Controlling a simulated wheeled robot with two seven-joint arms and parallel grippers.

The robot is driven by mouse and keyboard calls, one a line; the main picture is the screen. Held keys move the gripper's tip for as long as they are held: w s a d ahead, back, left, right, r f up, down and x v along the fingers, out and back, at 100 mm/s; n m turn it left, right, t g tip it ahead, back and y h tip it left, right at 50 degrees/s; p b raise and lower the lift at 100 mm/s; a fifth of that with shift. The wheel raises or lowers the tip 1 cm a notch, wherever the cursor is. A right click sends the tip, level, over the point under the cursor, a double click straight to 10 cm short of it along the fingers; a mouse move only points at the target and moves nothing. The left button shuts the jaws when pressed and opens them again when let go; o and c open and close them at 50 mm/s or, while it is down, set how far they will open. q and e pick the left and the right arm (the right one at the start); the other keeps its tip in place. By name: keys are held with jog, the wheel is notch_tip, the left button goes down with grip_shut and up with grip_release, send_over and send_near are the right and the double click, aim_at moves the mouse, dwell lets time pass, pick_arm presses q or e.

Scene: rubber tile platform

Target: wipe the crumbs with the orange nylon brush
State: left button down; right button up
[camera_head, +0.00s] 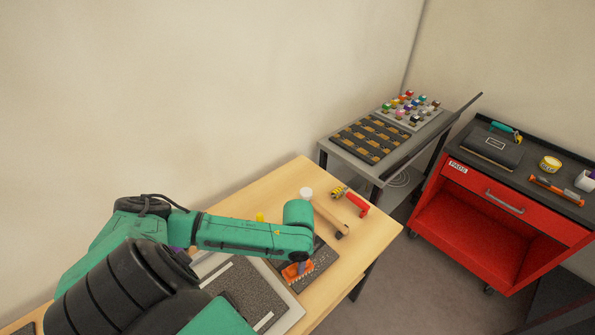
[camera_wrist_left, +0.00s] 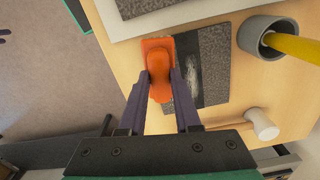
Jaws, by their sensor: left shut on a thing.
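The orange nylon brush (camera_head: 290,272) is held in my left gripper (camera_head: 301,264) at the near edge of the speckled rubber tile (camera_head: 325,258). In the left wrist view, the gripper (camera_wrist_left: 160,84) is shut on the orange brush (camera_wrist_left: 157,50), with a dark finger on each side. The brush overlaps the left side of the tile (camera_wrist_left: 214,52), and I cannot tell whether its bristles touch it. Whitish crumbs (camera_wrist_left: 193,76) lie in a streak on the tile's dark band, just right of the brush.
A grey cup (camera_wrist_left: 252,38) with a yellow item in it and a mallet (camera_wrist_left: 262,124) stand close to the tile. A red-handled tool (camera_head: 357,203) lies farther back. A grey board (camera_head: 246,292) lies beside the tile. A red tool cart (camera_head: 470,218) stands right.

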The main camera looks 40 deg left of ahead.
pick_arm(q)
notch_tip(320, 180, down, 4)
jog(key=shift+f+b, duration=0.1)
jog(key=shift+b, duration=0.9)
jog(key=shift+f, duration=0.1)
jog(key=shift+f+b, duration=0.3)
jog(key=shift+f, duration=0.5)
